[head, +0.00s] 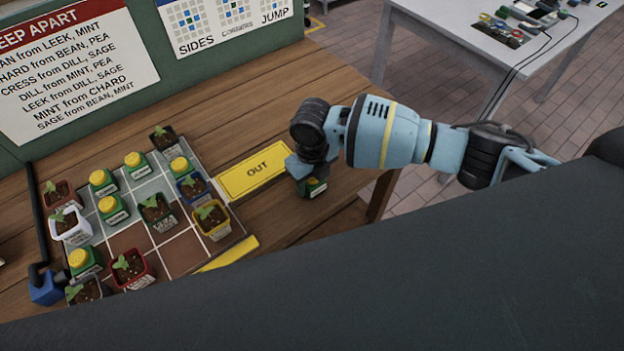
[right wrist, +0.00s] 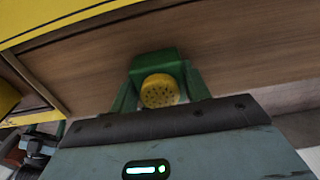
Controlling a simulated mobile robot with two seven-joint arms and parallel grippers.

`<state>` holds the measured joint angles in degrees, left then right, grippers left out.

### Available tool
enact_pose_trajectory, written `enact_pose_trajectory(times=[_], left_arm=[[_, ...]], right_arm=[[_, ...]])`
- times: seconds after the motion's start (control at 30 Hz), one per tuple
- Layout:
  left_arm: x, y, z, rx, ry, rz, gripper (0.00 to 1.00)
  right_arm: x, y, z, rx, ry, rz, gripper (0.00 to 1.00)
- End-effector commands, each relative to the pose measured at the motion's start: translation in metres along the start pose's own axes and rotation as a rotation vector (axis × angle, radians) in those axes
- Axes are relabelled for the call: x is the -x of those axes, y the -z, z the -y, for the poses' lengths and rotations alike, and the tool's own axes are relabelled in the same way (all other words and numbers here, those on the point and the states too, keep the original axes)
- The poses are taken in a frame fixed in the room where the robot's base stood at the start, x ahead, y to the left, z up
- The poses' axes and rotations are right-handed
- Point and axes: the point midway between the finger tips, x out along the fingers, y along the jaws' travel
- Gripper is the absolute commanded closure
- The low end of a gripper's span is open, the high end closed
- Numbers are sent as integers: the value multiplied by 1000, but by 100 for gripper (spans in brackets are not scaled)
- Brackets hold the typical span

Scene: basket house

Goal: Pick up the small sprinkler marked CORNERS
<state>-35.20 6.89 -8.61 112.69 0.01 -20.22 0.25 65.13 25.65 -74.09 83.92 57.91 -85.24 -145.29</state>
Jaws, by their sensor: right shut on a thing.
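My right gripper (head: 309,176) points down just right of the yellow OUT plate (head: 254,172) and is shut on a small green sprinkler (head: 313,189). In the right wrist view the held sprinkler's yellow perforated head (right wrist: 159,91) faces the camera, with its green body (right wrist: 157,62) between the fingers. Its label is too small to read, and I cannot tell whether its base touches the table. Several similar green sprinklers with yellow tops stand on the tiled grid, one at its far side (head: 136,164) and one at its near left (head: 84,261).
Several seedling pots, such as a yellow one (head: 213,219) and a red one (head: 132,269), crowd the grid left of the plate. A blue block (head: 46,288) with a dark pipe is at the left. The wooden table (head: 285,105) is bare behind the plate.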

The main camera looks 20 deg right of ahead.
Motion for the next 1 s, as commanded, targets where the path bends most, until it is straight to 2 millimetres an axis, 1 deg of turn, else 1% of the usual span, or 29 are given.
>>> enact_pose_trajectory(times=[0.17,0.23,0.4,0.57,0.8,0.9,1.0], left_arm=[[0,-1,0,0,0,2,31],[0,-2,0,0,0,4,31],[0,-5,0,1,-1,10,31],[0,-4,0,1,-1,7,31],[0,-4,-1,2,-1,8,31],[0,-5,-1,2,-2,9,31],[0,-6,-1,2,-2,10,31]], right_arm=[[7,-1,0,0,-1,2,79],[13,0,0,1,-1,1,79],[37,-1,1,0,-1,4,79],[39,19,-33,7,-4,0,79],[44,51,-86,7,-4,0,79],[46,62,-104,6,-3,0,79],[48,71,-117,3,-2,0,79]])
